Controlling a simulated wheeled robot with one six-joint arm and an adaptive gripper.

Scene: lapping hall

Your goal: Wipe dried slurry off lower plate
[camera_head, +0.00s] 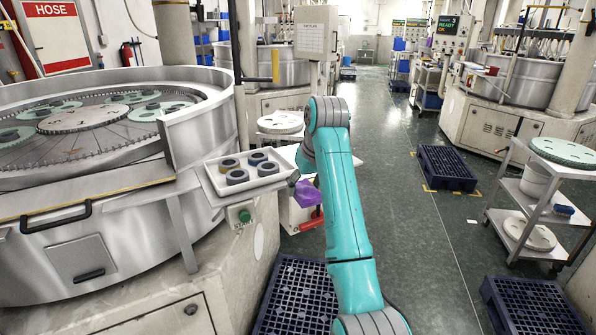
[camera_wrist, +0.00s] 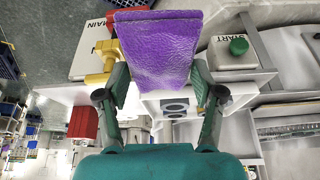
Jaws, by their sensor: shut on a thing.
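My gripper (camera_wrist: 158,74) is shut on a purple cloth (camera_wrist: 158,45), which sits between its two fingers in the wrist view. In the head view the purple cloth (camera_head: 306,193) shows beside my teal arm, right of the tray; my fingers are mostly hidden there. The lower plate (camera_head: 72,152) lies inside the big round machine at the left, with a brownish patch on its near side. Green toothed carriers (camera_head: 52,110) with dark rings and a toothed centre disc (camera_head: 84,117) lie on it. The cloth is apart from the plate.
A white tray (camera_head: 216,183) with several dark rings stands on a shelf at the machine's right edge. A green START button (camera_head: 244,216) is below it; it also shows in the wrist view (camera_wrist: 238,46). Blue pallets (camera_head: 447,167) and a trolley (camera_head: 534,188) stand right.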

